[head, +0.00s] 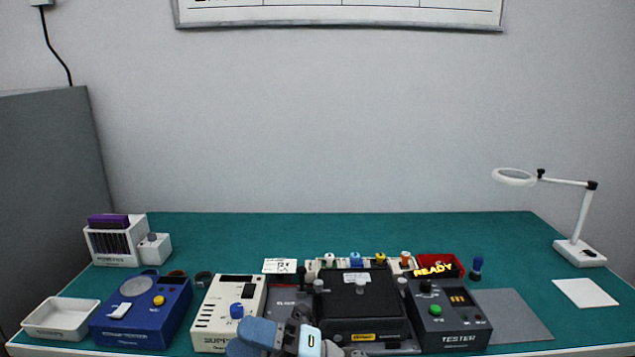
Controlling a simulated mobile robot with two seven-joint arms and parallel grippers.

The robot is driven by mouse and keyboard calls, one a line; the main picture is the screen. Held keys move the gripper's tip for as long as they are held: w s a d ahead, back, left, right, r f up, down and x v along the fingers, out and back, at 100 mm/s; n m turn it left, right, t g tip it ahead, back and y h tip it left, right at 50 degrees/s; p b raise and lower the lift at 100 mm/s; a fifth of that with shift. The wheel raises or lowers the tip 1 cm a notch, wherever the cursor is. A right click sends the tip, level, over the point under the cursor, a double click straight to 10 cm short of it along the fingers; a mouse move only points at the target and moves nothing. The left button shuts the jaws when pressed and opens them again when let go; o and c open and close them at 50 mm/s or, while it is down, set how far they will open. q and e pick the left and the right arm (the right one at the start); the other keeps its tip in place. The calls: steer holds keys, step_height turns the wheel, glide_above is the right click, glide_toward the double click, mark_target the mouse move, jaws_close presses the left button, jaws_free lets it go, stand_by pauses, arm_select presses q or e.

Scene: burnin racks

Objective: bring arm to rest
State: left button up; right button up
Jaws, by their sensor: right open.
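My right arm enters at the bottom middle of the head view, with blue-grey and white links. My right gripper (299,316) is small and dark at its far end, open, with nothing seen in it. It is in front of the gap between the cream supply unit (228,305) and the black box (360,305). I cannot tell whether it touches anything. My left gripper is not in view.
A blue device (140,318) and a white tray (60,318) stand at the left. A tester (448,318) and a grey mat (512,315) lie right of the black box. A magnifier lamp (578,245) stands far right. The green table's (330,230) back strip is clear.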

steer(key=w+d+f+m+t+h, duration=0.2)
steer(key=d+f+m+t+h, duration=1.25)
steer(key=m, duration=1.15)
steer(key=s+d+f+m+g+h, duration=0.1)
steer(key=s+d+f+m+h, duration=0.2)
steer(key=s+d+f+m, duration=0.5)
steer(key=s+d+f+m+g+h, duration=0.15)
steer(key=s+d+f, duration=0.45)
steer(key=f, duration=0.6)
arm_select(q)
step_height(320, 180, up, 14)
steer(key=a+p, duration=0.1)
steer(key=p, duration=1.5)
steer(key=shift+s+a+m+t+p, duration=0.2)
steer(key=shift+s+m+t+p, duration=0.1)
steer(key=shift+p, duration=0.1)
arm_select(e)
step_height(320, 180, up, 14)
steer(key=s+d+h, duration=0.1)
steer(key=s, duration=0.1)
steer(key=shift+s+f, duration=0.25)
steer(key=shift+s, duration=0.05)
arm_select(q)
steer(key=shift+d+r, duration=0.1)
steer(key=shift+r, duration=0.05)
arm_select(e)
steer(key=shift+n, duration=0.25)
